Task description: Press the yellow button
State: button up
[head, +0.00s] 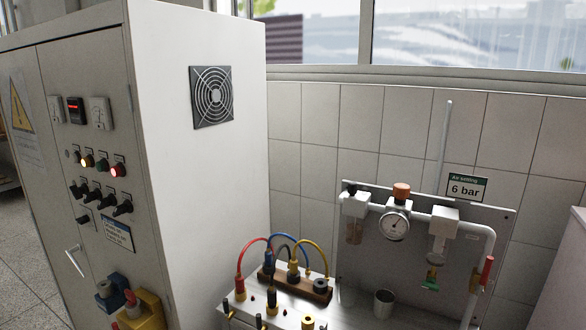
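A small round yellow light or button (86,161) glows on the front of the grey electrical cabinet (40,200) at the left. It sits in a row with a darker greenish one (101,165) and a glowing red one (117,170) to its right. I cannot tell from its looks whether the yellow one is a lamp or a push button. My gripper is not in view, and nothing touches the row.
Black rotary switches (105,197) sit below the row; meters (98,113) sit above. A bench with cables (290,255) and an air regulator board (400,240) stand to the right.

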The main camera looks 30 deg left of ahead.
aim_at(85, 161)
jog(key=u, duration=2.4)
